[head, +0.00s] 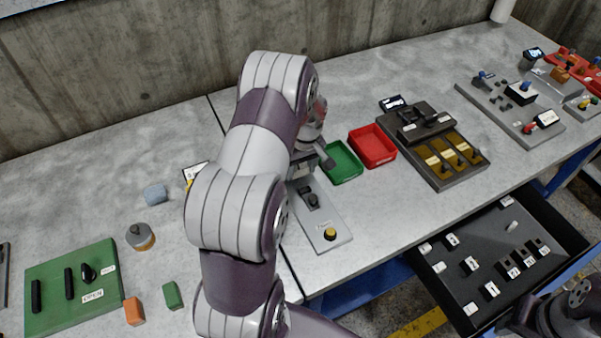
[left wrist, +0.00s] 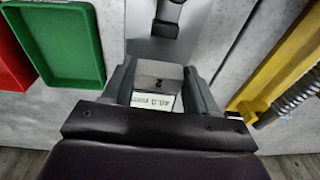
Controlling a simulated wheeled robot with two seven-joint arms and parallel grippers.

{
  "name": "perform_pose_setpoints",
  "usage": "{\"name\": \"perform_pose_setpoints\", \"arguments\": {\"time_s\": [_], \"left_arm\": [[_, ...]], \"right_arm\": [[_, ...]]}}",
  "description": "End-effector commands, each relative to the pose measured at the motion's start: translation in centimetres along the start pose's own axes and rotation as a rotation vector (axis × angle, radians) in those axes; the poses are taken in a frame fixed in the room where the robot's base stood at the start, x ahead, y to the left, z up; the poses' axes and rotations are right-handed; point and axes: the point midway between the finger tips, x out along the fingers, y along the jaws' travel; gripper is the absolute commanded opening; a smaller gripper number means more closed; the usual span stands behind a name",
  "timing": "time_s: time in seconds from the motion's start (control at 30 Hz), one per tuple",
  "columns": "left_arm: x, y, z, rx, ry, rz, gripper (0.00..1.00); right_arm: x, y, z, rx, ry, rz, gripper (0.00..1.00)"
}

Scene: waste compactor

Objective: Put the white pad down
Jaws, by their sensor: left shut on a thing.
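My left gripper (head: 318,162) is over the grey panel (head: 335,238) near the middle of the table, largely hidden by my arm in the head view. In the left wrist view my left gripper (left wrist: 160,88) has its fingers shut on the sides of a pale block, which I take for the white pad (left wrist: 158,72). The pad has a small dark mark. A lit strip with dark characters (left wrist: 152,101) shows just below it. Whether the pad touches the panel I cannot tell. Only part of my right arm shows at the lower right; its fingers do not show.
A green tray (head: 343,162) and a red tray (head: 373,147) stand beside the gripper. An open drawer (head: 455,300) is at the right. A green board (head: 75,290) lies at the left.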

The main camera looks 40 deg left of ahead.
Motion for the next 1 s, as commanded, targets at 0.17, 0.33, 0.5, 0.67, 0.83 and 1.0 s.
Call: {"name": "perform_pose_setpoints", "arguments": {"time_s": [0.17, 0.33, 0.5, 0.67, 0.83, 1.0], "left_arm": [[3.0, 0.1, 0.4, 0.001, -0.003, -0.003, 0.17], [3.5, 0.2, 0.4, 0.001, -0.001, -0.001, 0.17], [3.6, 0.2, 0.4, 0.000, -0.001, -0.001, 0.64], [3.6, 0.2, 0.4, 0.001, -0.001, -0.001, 0.84], [3.5, 0.2, 0.4, 0.000, -0.001, -0.001, 0.84], [1.5, 0.3, 0.3, 0.000, 0.003, 0.002, 0.84]], "right_arm": [[-0.9, 0.0, -0.1, 0.000, 0.000, 0.000, 0.43], [-0.8, 0.0, -0.1, 0.000, 0.000, 0.000, 0.43], [-0.7, 0.0, -0.1, 0.000, 0.000, 0.000, 0.43], [-0.8, 0.0, -0.1, 0.000, 0.000, 0.000, 0.43], [-0.8, 0.0, -0.1, 0.000, 0.000, 0.000, 0.43], [-0.2, 0.0, 0.0, 0.000, 0.000, 0.000, 0.43]]}}
